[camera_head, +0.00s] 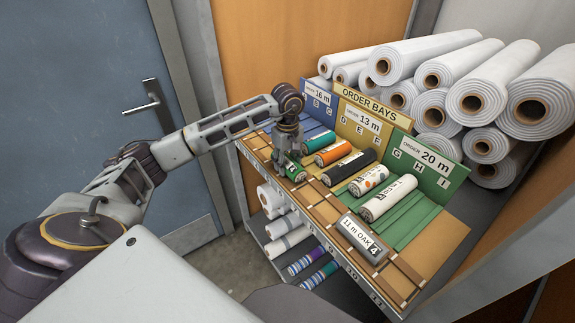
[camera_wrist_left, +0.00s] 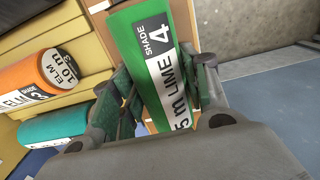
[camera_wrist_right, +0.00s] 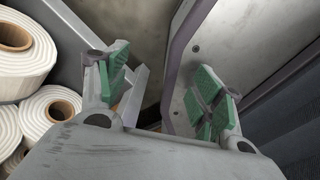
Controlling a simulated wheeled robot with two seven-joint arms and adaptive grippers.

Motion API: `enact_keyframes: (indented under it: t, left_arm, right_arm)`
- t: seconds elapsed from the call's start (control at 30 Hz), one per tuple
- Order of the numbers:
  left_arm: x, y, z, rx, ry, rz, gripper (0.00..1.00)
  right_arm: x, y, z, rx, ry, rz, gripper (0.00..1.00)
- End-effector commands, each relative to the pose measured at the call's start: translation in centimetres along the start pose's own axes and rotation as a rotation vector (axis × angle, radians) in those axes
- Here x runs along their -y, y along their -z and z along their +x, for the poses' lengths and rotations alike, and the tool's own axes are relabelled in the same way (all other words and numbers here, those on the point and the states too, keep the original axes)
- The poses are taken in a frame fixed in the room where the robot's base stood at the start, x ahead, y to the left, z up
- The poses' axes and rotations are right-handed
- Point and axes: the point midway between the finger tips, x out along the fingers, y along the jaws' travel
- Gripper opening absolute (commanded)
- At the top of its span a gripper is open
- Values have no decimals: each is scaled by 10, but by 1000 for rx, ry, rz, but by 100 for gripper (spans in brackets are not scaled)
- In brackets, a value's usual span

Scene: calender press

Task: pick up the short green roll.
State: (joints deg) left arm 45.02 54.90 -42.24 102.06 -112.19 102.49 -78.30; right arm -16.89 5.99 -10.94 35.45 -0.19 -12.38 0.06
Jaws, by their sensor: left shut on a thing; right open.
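The short green roll (camera_head: 296,172), labelled 5 m LIME shade 4, is at the front wooden strip of the order shelf. My left gripper (camera_head: 289,152) points down at it and is shut on it. In the left wrist view the green roll (camera_wrist_left: 152,55) lies between the fingers (camera_wrist_left: 163,92), its label facing the camera. I cannot tell whether the roll touches the strip below. My right gripper (camera_wrist_right: 163,85) is open and empty in the right wrist view, away from the roll; it is not seen in the head view.
Teal (camera_head: 319,142), orange (camera_head: 333,153), black (camera_head: 349,166), dotted (camera_head: 368,181) and white (camera_head: 388,199) rolls lie in the bays behind and to the right. Large white rolls (camera_head: 480,95) are stacked behind.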

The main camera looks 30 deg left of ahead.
Motion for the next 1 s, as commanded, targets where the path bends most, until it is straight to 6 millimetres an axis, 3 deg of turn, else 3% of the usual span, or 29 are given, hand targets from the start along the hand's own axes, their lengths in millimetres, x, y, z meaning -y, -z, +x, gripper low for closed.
enact_keyframes:
  t: [0.5, 0.73, 1.0]
  left_arm:
    - [0, 1, -63, -2, -3, -1, 20]
    - [0, 0, -85, -2, -1, -1, 20]
    - [0, 0, -92, 0, 0, 0, 20]
  right_arm:
    - [-29, 14, 6, -17, -30, -9, 67]
    - [-24, 8, 7, -10, -25, -8, 67]
    - [-16, -1, 7, -1, -17, -6, 67]
